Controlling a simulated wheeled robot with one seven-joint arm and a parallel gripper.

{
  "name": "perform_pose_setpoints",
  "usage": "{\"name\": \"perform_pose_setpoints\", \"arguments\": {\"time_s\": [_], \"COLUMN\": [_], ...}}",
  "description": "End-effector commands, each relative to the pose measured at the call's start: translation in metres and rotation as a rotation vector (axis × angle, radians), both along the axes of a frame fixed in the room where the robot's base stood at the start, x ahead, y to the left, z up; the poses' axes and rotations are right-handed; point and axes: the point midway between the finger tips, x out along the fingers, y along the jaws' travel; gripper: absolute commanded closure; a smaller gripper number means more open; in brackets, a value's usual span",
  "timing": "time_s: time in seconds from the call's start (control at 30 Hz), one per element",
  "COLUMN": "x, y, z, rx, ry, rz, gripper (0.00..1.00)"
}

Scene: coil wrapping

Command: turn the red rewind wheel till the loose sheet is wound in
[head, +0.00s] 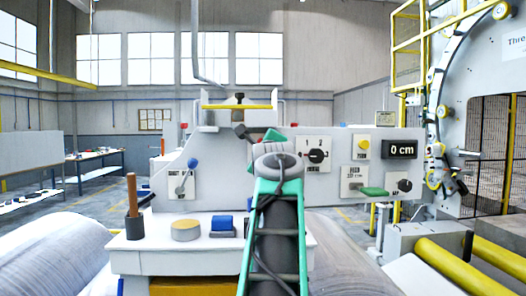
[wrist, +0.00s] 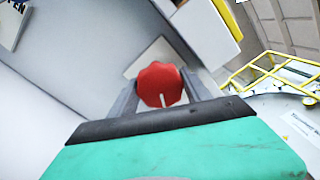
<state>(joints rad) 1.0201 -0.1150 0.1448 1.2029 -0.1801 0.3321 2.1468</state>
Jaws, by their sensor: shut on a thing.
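The red rewind wheel (wrist: 159,82) shows in the wrist view as a scalloped red knob with a white mark at its lower edge. It sits in front of a pale square plate on a grey panel. My gripper (wrist: 161,92) has one grey finger on each side of the wheel and is shut on it. In the head view, my green and grey arm stands before the panel and hides the wheel and the fingertips. A display (head: 400,149) on the panel reads "0 cm". I cannot make out a loose sheet in either view.
The panel bears a black selector knob (head: 317,155), a yellow button (head: 364,144) and a green block (head: 373,191). A white ledge in front holds a blue block (head: 222,222), a tape roll (head: 186,230) and a brown-handled tool (head: 133,205). A large ring machine (head: 437,110) stands right.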

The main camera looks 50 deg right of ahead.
Motion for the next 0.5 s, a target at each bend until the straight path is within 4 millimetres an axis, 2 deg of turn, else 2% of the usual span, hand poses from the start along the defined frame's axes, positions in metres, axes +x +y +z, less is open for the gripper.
{"name": "perform_pose_setpoints", "arguments": {"time_s": [0.4, 0.43, 0.5], "x": [-0.0002, -0.0002, -0.0001], "y": [-0.0007, -0.0007, -0.0006], "z": [-0.0015, -0.0016, -0.0015], "rx": [0.008, 0.008, 0.008], "ry": [-0.004, -0.004, -0.004], "rz": [-0.002, -0.002, -0.002], "gripper": [0.84, 0.43, 0.37]}}
